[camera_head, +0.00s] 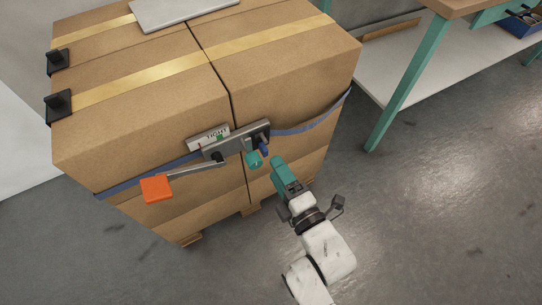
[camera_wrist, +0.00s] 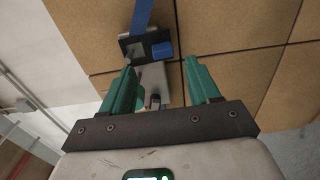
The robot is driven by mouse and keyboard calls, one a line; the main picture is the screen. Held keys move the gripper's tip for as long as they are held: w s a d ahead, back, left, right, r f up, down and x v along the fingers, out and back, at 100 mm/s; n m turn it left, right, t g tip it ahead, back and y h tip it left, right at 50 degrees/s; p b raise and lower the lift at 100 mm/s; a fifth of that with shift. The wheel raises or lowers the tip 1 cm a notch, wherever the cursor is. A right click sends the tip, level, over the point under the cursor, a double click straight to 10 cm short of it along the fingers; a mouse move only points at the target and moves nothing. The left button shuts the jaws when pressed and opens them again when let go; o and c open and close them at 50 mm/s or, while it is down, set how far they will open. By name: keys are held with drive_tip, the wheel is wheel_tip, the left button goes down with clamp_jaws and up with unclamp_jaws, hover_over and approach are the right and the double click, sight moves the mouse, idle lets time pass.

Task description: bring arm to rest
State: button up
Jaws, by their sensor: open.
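My gripper (camera_head: 267,161) is open, with its teal fingers close to the front of the cardboard boxes, just right of and below the grey strap tensioner (camera_head: 240,140). In the wrist view my gripper (camera_wrist: 160,85) shows two teal fingers spread apart, with nothing held between them. The tensioner (camera_wrist: 150,75) lies beyond and between the fingers in that view; I cannot tell if a finger touches it. Its lever reaches left to an orange paddle (camera_head: 156,188). A label marked "TIGHT" (camera_head: 208,137) sits on the tensioner. A blue strap (camera_head: 310,122) runs around the boxes.
The boxes (camera_head: 120,120) stand on a wooden pallet (camera_head: 190,239), with yellow tape on top and black corner guards (camera_head: 59,105) at the left. A teal-legged workbench (camera_head: 400,95) stands at the right. The grey floor (camera_head: 450,220) at the lower right is clear.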

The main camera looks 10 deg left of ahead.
drive_tip(key=v, duration=0.5)
drive_tip(key=shift+p, duration=0.4)
drive_tip(key=s+d+f+m+g+h, duration=0.2)
drive_tip(key=d+f+m+g+h, duration=0.15)
drive_tip(key=d+m, duration=0.4)
drive_tip(key=s+d+f+m+g+h, duration=0.1)
drive_tip(key=d+f+m+g+h, duration=0.35)
drive_tip(key=d, duration=0.45)
drive_tip(key=s+d+m+g+h, duration=0.2)
drive_tip(key=s+d+m+g, duration=0.55)
drive_tip(key=s+m, duration=0.7)
wheel_tip(320, 180, up, 26)
drive_tip(key=s+d+n+t+p, duration=0.1)
drive_tip(key=p, duration=2.5)
drive_tip(key=shift+s+d, duration=0.3)
drive_tip(key=shift+d, duration=0.05)
